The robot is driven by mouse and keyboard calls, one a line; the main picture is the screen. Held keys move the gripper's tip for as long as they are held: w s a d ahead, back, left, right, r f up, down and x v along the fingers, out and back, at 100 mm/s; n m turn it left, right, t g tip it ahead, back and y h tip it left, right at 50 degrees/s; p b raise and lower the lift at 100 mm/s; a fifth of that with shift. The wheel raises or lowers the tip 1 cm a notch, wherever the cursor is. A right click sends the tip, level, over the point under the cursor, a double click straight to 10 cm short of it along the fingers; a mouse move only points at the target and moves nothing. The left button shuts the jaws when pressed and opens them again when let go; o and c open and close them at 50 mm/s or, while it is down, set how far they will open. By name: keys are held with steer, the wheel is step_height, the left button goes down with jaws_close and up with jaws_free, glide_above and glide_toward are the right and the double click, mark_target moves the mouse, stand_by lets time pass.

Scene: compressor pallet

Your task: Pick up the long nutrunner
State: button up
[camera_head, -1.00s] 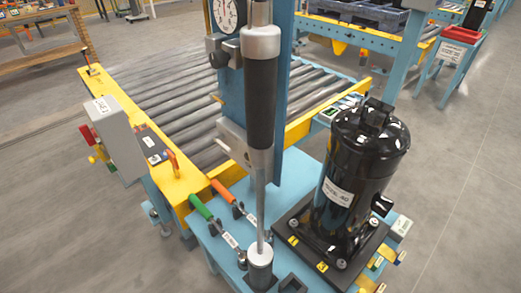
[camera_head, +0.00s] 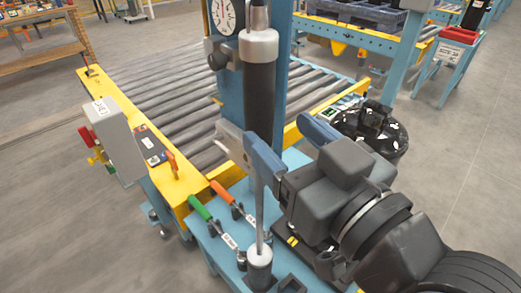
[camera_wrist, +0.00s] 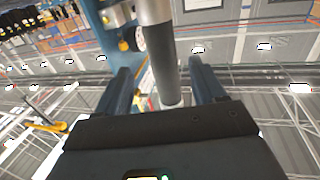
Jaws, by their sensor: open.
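The long nutrunner (camera_head: 260,95) stands upright in front of a blue post, with a pale collar, a long black body and a thin metal shaft. The shaft's lower end is at a small cylindrical holder (camera_head: 259,262) on the blue table. My gripper (camera_head: 279,130) is open near the lower part of the black body. One blue finger covers part of the tool there. In the wrist view, the nutrunner (camera_wrist: 163,65) shows between the two spread fingers of my gripper (camera_wrist: 162,72), with gaps on both sides. How deep it lies between them I cannot tell.
The black compressor (camera_head: 375,125) stands at the right, mostly hidden behind my arm. Orange and green handled clamps (camera_head: 222,190) sit left of the holder. A roller conveyor (camera_head: 165,100) with yellow rails lies behind. A dial gauge (camera_head: 226,14) is on the post.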

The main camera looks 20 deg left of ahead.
mark_target(266, 118)
steer(key=x, duration=0.2)
steer(key=p+x, duration=0.1)
steer(key=x, duration=0.1)
steer(key=r+x, duration=0.1)
steer(key=x, duration=0.1)
steer(key=shift+a+p, duration=0.4)
steer(key=shift+w+a+f, duration=0.15)
steer(key=shift+w+a, duration=0.3)
steer(key=shift+w, duration=0.05)
steer(key=shift+c, duration=0.4)
jaws_close()
